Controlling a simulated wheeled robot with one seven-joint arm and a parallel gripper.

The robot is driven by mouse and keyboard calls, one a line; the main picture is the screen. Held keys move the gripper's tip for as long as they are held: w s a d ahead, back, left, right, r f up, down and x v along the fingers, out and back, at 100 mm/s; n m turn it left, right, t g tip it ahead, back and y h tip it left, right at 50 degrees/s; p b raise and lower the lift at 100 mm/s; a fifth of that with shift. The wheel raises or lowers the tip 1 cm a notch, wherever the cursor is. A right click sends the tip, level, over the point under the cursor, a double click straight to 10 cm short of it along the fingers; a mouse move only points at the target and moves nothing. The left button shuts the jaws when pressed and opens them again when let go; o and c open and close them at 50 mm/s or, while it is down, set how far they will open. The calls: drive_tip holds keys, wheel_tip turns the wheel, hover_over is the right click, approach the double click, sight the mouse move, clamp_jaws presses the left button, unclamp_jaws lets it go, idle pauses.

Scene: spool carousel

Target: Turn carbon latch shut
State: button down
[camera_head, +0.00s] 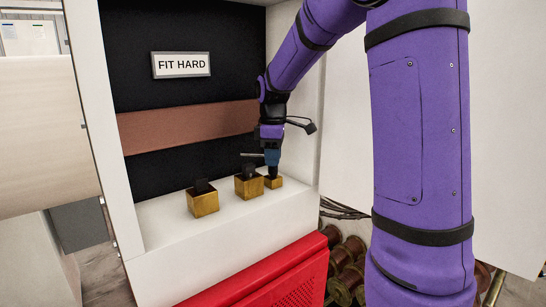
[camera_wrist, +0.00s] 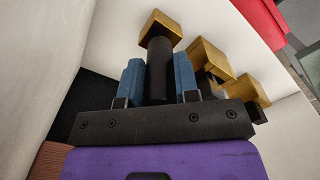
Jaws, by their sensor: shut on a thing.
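Three brass blocks with black knobs stand in a row on the white ledge: a left one (camera_head: 203,204), a middle one (camera_head: 248,188) and a right one (camera_head: 274,182). My gripper (camera_head: 272,167) points down over the right block. In the wrist view its blue fingers (camera_wrist: 158,78) are shut on the black knob (camera_wrist: 160,62), with the knob's brass block (camera_wrist: 161,22) beyond. In the head view the fingers mostly hide this knob. No mark shows which one is the carbon latch, and the knob's turn angle is unclear.
A "FIT HARD" sign (camera_head: 181,64) hangs on the dark back panel above a brown band (camera_head: 188,126). White side walls flank the recess closely. A red vented panel (camera_head: 275,275) lies below the ledge (camera_head: 170,235). Several brown spools (camera_head: 348,268) lie at the lower right.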

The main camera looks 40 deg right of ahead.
idle(0.4)
drive_tip(key=c, duration=0.8)
unclamp_jaws()
drive_tip(key=shift+c, duration=0.2)
drive_tip(key=shift+r, duration=0.15)
wheel_tip(320, 180, up, 11)
drive_tip(key=shift+f, duration=0.2)
